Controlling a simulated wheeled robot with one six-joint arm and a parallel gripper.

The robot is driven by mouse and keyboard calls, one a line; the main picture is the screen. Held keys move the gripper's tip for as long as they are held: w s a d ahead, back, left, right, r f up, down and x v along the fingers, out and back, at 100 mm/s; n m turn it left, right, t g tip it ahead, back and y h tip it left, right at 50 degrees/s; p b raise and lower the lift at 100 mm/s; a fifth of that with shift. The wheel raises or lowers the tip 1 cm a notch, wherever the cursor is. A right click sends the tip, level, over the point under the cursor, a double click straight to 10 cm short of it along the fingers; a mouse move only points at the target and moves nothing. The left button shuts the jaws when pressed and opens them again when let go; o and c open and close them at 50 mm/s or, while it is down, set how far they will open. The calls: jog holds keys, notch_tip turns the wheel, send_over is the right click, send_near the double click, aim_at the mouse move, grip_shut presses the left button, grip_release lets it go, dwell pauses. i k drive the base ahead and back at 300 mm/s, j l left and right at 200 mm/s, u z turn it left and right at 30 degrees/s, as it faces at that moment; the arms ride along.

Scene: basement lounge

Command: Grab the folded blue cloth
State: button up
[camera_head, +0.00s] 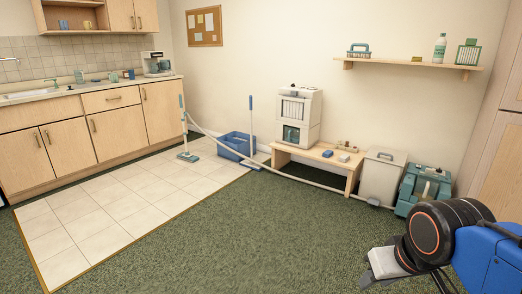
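A small blue item (327,154) lies flat on top of the low wooden bench (283,150), right of a white appliance. It looks like it could be the folded blue cloth, but it is too small to tell for sure. My arm comes in at the lower right. Its end, my gripper (378,268), points left and down above the green carpet, well in front of the bench and apart from it. The fingers are small and partly hidden, so their opening does not show.
The white appliance (297,114) stands on the bench beside small pale items. A white bin (379,175) and a teal machine (424,190) stand right of it. A hose or pole crosses the floor near a blue bucket (236,145). The carpet (220,235) in front is clear.

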aim_at(328, 153)
jog(key=i, duration=2.2)
jog(key=i+z, duration=0.15)
jog(key=i, duration=0.35)
jog(key=i+j+z, duration=0.2)
jog(key=i, duration=0.3)
jog(key=i+j+z, duration=0.15)
jog(key=i, duration=0.35)
jog(key=i+j+z, duration=0.15)
jog(key=i, duration=0.35)
jog(key=i+j+z, duration=0.2)
jog(key=i+j, duration=0.2)
jog(key=i, duration=0.05)
